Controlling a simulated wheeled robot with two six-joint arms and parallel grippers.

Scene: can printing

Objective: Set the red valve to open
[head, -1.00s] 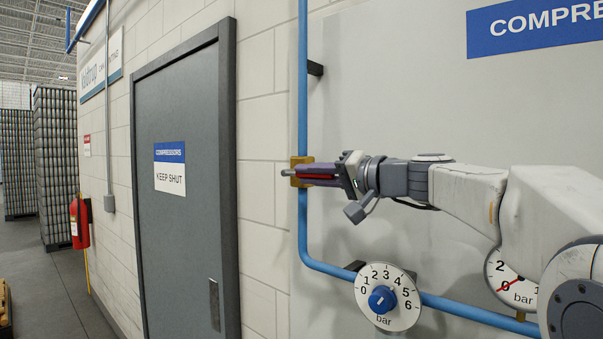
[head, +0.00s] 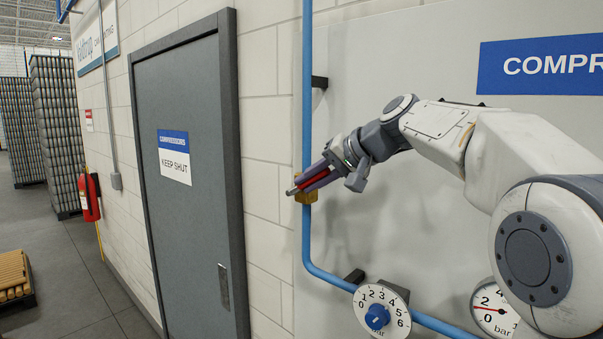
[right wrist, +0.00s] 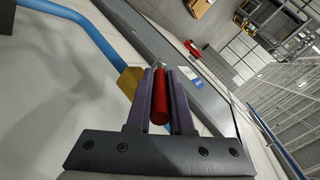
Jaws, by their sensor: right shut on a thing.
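The red valve handle (head: 318,180) sits at a yellow brass valve body (head: 307,197) on the vertical blue pipe (head: 306,120). My right gripper (head: 308,181) is shut on the red handle, which slants down to the left across the pipe. In the right wrist view the red handle (right wrist: 160,97) lies between the purple fingers, with the brass body (right wrist: 129,82) just left of it. The fingers hide part of the handle. My left gripper is in neither view now.
A blue-knobbed regulator dial (head: 381,313) and a pressure gauge (head: 493,309) with a red needle sit below, by the pipe. A grey door (head: 190,110) marked "keep shut" is to the left. A fire extinguisher (head: 89,197) hangs further left.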

